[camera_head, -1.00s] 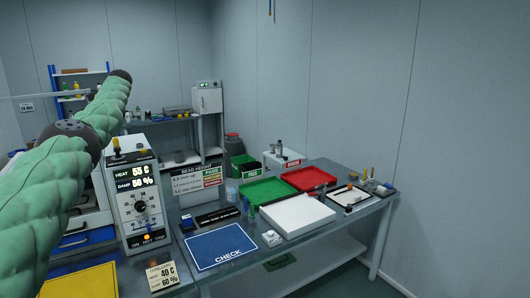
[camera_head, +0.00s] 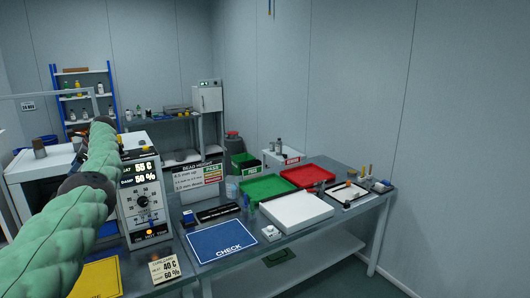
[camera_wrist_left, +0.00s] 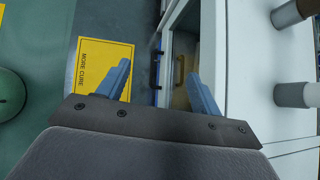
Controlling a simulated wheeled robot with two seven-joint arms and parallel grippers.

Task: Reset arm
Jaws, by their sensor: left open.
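My left arm (camera_head: 58,228), in a green padded sleeve, comes in from the lower left in the head view. Its far end is beside the control box (camera_head: 141,195), which reads 55 C and 50 %. My left gripper (camera_wrist_left: 160,72) shows in the left wrist view with its two blue-grey fingers apart and nothing between them. Beyond the fingers are a yellow MORE CURE mat (camera_wrist_left: 90,62) and a white cabinet opening (camera_wrist_left: 182,45) with a tan handle inside. My right gripper is in neither view.
The bench holds a blue CHECK mat (camera_head: 222,244), a white tray (camera_head: 296,212), a green tray (camera_head: 267,188) and a red tray (camera_head: 308,176). A card (camera_head: 164,268) reading 40 C stands at the front. White equipment (camera_head: 40,163) is behind my arm.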

